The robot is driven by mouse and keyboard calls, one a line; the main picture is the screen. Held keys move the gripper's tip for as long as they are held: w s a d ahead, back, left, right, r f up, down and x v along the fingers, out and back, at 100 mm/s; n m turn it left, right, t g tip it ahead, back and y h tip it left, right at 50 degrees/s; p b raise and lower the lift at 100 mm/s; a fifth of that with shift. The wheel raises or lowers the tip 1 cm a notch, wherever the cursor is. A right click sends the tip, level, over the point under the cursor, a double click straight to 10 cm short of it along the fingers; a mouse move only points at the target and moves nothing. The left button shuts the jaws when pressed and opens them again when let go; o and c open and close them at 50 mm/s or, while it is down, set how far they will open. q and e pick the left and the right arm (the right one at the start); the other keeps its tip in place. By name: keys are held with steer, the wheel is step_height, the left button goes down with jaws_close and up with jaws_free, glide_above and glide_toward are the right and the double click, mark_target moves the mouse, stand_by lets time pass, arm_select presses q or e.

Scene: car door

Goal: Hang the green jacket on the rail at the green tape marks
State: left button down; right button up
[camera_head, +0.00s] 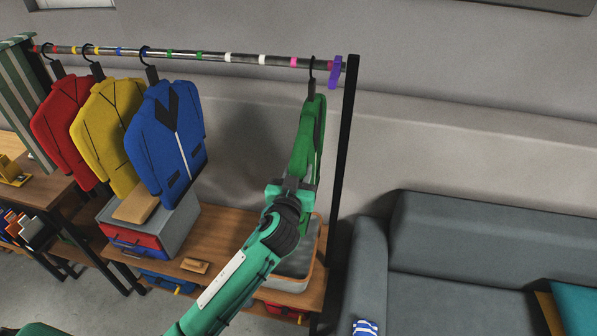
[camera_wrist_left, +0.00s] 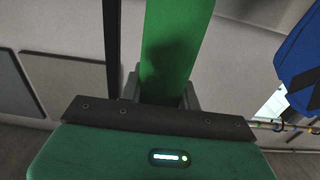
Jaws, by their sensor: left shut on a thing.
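The green jacket (camera_head: 308,140) is seen nearly edge-on at the right end of the rail (camera_head: 230,57). Its dark hanger hook (camera_head: 312,66) overlaps the rail between a pink mark and a purple piece; I cannot tell whether it bears on the rail. Green tape marks (camera_head: 169,54) and (camera_head: 199,56) lie further left, just right of the blue jacket's hook. My left gripper (camera_head: 291,187) is shut on the green jacket's lower part. In the left wrist view the jacket (camera_wrist_left: 172,50) stands up between the fingers. My right gripper is not in view.
Red (camera_head: 66,115), yellow (camera_head: 108,112) and blue (camera_head: 167,140) jackets hang at the left. A purple piece (camera_head: 336,71) and a black post (camera_head: 345,150) bound the rail's right end. Below are a wooden bench (camera_head: 225,245) and grey bin. A sofa (camera_head: 450,250) stands right.

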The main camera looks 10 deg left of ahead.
arm_select(q)
steer(key=shift+r, duration=0.5)
steer(key=shift+f+b, duration=0.3)
steer(key=shift+f, duration=0.15)
steer(key=c, duration=1.1)
jaws_free()
steer(key=shift+o, duration=0.9)
steer(key=shift+f, duration=0.1)
